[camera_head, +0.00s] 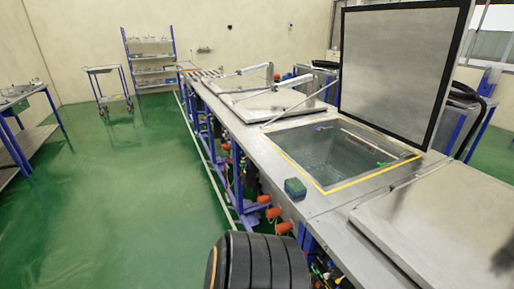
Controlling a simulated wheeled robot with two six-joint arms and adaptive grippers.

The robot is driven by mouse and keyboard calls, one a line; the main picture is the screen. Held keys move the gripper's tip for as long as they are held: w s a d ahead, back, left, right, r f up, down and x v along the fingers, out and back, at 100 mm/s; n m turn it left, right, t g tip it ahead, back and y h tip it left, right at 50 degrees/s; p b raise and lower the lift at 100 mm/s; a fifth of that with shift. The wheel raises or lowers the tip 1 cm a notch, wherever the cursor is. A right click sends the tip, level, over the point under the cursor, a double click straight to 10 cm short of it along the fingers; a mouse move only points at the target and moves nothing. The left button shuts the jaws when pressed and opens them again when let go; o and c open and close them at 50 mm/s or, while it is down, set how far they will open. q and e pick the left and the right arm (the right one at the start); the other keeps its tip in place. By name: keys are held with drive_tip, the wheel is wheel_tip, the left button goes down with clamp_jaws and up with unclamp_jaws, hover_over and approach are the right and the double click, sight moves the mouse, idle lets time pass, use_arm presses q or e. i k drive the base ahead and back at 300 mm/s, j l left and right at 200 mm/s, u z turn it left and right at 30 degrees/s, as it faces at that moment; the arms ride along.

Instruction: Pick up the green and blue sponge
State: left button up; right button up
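The green and blue sponge (295,188) is a small block with a green top and a bluish side. It sits on the metal bench's front edge, just left of the open tank's near left corner. Nothing is touching it from above. Neither of my grippers shows in the head view, so I cannot see how they stand relative to the sponge.
The long metal bench (243,133) holds an open tank (330,157) with a raised lid (397,70). Closed lids lie on both sides, one at the lower right (445,222). Orange fittings (274,213) stick out below the bench edge. The green floor (120,190) at left is clear.

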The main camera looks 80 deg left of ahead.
sight(294, 187)
drive_tip(key=u, duration=2.3)
